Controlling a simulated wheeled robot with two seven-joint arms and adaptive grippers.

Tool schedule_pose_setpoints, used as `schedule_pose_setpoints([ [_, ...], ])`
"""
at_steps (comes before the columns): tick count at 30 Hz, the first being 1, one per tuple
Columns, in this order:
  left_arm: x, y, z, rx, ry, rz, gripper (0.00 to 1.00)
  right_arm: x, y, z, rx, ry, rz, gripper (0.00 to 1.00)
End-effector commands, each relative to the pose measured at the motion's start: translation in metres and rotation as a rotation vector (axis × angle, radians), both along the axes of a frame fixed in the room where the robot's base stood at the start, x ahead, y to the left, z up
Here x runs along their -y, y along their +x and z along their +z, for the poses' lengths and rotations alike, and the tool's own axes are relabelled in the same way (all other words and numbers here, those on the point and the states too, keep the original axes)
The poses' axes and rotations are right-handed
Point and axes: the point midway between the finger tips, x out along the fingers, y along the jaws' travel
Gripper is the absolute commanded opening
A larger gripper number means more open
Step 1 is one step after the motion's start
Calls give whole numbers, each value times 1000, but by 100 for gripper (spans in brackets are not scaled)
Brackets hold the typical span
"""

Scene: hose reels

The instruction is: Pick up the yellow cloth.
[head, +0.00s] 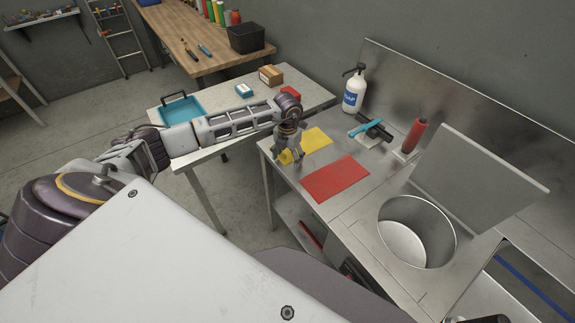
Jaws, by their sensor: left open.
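The yellow cloth (316,139) lies flat on the left part of the steel counter, beyond a red cloth (335,179). My left gripper (289,160) points down over the near left part of the yellow cloth and hides some of it. Its fingers are open, and I see nothing held between them. I cannot tell whether the fingertips touch the cloth. My right gripper is not visible.
A round basin (436,222) with a raised lid (478,181) is at right. A table (309,92) stands left.

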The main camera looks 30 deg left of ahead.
Motion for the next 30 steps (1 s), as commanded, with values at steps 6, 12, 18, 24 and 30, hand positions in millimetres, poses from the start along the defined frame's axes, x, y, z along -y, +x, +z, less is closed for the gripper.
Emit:
schedule_pose_setpoints([
  [6, 0, 0, -6, 0, 0, 0, 71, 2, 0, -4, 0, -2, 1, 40],
  [12, 0, 0, -6, 0, 0, 0, 71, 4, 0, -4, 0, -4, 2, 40],
  [18, 0, 0, -6, 0, 0, 0, 71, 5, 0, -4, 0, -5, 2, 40],
  [24, 0, 0, -10, 0, 0, 0, 71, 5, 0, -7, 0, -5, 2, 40],
  [30, 0, 0, -11, -1, 0, 0, 66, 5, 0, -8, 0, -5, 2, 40],
])
